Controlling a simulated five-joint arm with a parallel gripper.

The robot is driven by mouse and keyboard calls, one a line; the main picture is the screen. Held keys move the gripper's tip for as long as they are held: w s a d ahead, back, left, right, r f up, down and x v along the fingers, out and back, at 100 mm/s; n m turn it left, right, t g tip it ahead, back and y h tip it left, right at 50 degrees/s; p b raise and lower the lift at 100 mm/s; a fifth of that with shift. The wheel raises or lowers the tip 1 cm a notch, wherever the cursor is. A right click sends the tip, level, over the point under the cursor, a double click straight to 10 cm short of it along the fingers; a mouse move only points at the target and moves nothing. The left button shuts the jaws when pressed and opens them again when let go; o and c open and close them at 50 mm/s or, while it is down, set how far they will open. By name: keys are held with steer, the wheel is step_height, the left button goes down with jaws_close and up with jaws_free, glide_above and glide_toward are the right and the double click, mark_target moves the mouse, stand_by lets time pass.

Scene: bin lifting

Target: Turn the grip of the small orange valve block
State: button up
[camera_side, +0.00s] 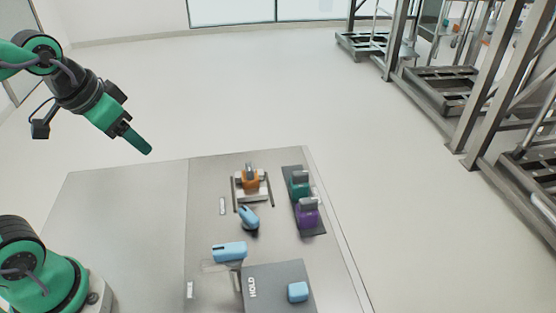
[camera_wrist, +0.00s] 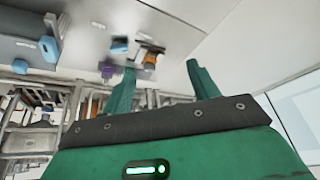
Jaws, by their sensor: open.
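The small orange valve block (camera_side: 251,184) sits on a pale base between two dark rails at the far part of the table, with a grey grip (camera_side: 249,169) standing on top. In the wrist view the orange block (camera_wrist: 151,58) is small and distant, showing between my finger tips. My gripper (camera_side: 146,149) is high above the table's far left corner, well left of the block and apart from it. In the wrist view my gripper (camera_wrist: 160,68) has its two green fingers spread wide with nothing between them.
Green (camera_side: 299,184) and purple (camera_side: 307,212) blocks stand on a dark strip right of the valve block. Light blue pieces (camera_side: 249,217), (camera_side: 229,251) are nearer. A grey HOLD plate (camera_side: 265,283) carries a blue block (camera_side: 298,291). The table's left half (camera_side: 125,215) is clear.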

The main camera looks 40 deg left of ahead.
steer(key=w+d+f+m+g, duration=0.1)
steer(key=w+d+m+g, duration=0.2)
steer(key=w, duration=0.9)
steer(key=m+g, duration=0.2)
steer(key=m, duration=0.3)
glide_toward(249, 166)
steer(key=shift+s+a+f, duration=0.1)
steer(key=shift+s, duration=0.1)
steer(key=shift+w+f, duration=0.25)
steer(key=shift+f, duration=0.1)
steer(key=shift+f, duration=0.1)
steer(key=shift+f, duration=3.8)
steer(key=c, duration=1)
